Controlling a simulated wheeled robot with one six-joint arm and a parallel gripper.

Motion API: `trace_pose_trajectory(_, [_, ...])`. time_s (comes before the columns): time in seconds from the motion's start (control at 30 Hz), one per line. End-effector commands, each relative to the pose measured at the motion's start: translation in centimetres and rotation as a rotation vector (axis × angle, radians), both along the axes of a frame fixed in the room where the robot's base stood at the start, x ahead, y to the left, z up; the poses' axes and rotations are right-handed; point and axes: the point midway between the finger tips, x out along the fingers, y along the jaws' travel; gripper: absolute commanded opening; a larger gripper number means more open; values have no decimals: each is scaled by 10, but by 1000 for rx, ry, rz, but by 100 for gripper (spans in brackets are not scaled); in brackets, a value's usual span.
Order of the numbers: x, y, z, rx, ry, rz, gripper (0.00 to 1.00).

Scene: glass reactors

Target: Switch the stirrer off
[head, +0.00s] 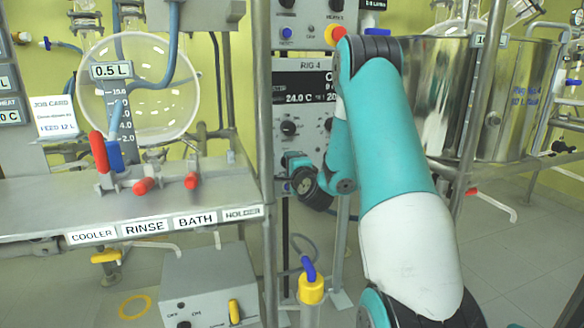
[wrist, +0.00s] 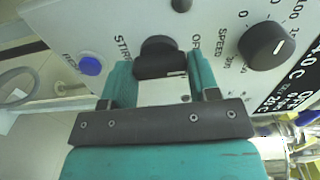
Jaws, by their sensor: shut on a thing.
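The stirrer knob (wrist: 158,48) is a black round knob on a pale control panel, beside lettering that starts "STIR" in the wrist view. My gripper (wrist: 160,72) has its two teal fingers on either side of the knob and is shut on it. A pale mark shows on the knob's near edge; which setting it points to I cannot tell. In the head view my gripper (head: 297,163) is at the front of the RIG 4 panel (head: 300,80), below its display, and the stirrer knob is hidden behind it.
A SPEED knob (wrist: 266,45) is to the right of the stirrer knob, and a blue button (wrist: 90,65) is to its left. A bench (head: 60,208) with red-handled parts stands left. A grey box (head: 210,285) and a yellow-capped cylinder (head: 311,290) are below.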

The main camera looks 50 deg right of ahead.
Motion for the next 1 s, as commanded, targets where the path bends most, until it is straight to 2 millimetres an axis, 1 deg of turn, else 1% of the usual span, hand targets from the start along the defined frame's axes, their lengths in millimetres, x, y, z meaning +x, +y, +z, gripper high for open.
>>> trace_pose_trajectory(0.03, [1, 2, -1, 2, 5, 5, 32])
trace_pose_trajectory(0.23, [1, 3, -1, 2, 6, 6, 32])
trace_pose_trajectory(0.27, [1, 3, -1, 3, 5, 6, 62])
trace_pose_trajectory(0.3, [1, 2, -1, 3, 4, 6, 71])
trace_pose_trajectory(0.33, [1, 2, -1, 3, 4, 5, 78])
trace_pose_trajectory(0.37, [0, 2, -1, 3, 4, 4, 81])
trace_pose_trajectory(0.63, [-1, 0, -1, 6, 0, 0, 81])
trace_pose_trajectory(0.73, [-1, -1, 0, 48, -26, -1, 81])
trace_pose_trajectory(0.87, [-1, -1, 2, 204, -121, -2, 81])
trace_pose_trajectory(1.0, [-1, -1, 1, 471, -283, -2, 81])
